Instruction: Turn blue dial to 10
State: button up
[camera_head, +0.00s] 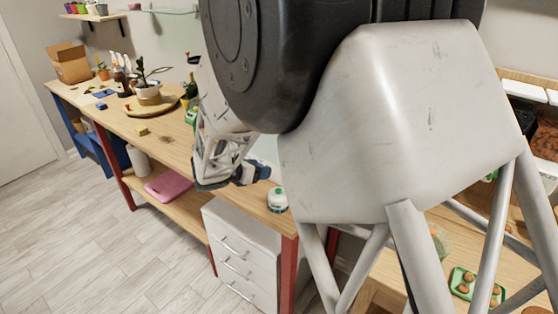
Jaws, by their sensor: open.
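My gripper (257,173) is at the end of the white lattice arm, over the right end of the wooden workbench (178,148). It is small and dark blue here, open, and points to the right. A small round white object with a green band (277,200) stands on the bench just below and right of my gripper, apart from it. I cannot make out a blue dial or any numbers. My large arm link hides much of the middle and right of the view.
A potted plant (148,94) stands on a round wooden board at the back of the bench. A cardboard box (69,64) is at the far left. A yellow block (142,131) lies on the bench. White drawers (240,257) stand below. At lower right is a green tray (462,284).

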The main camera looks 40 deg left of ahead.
jog(key=s+a+f, duration=0.1)
jog(key=a, duration=0.1)
jog(key=s+a+f+n+y, duration=0.1)
jog(key=a, duration=0.1)
jog(key=a+f+n+t, duration=0.1)
jog(key=a, duration=0.1)
jog(key=shift+s+a+y, duration=0.1)
jog(key=shift+s+y, duration=0.3)
jog(key=shift+w, duration=0.15)
jog(key=shift+x, duration=3.75)
jog(key=c, duration=0.9)
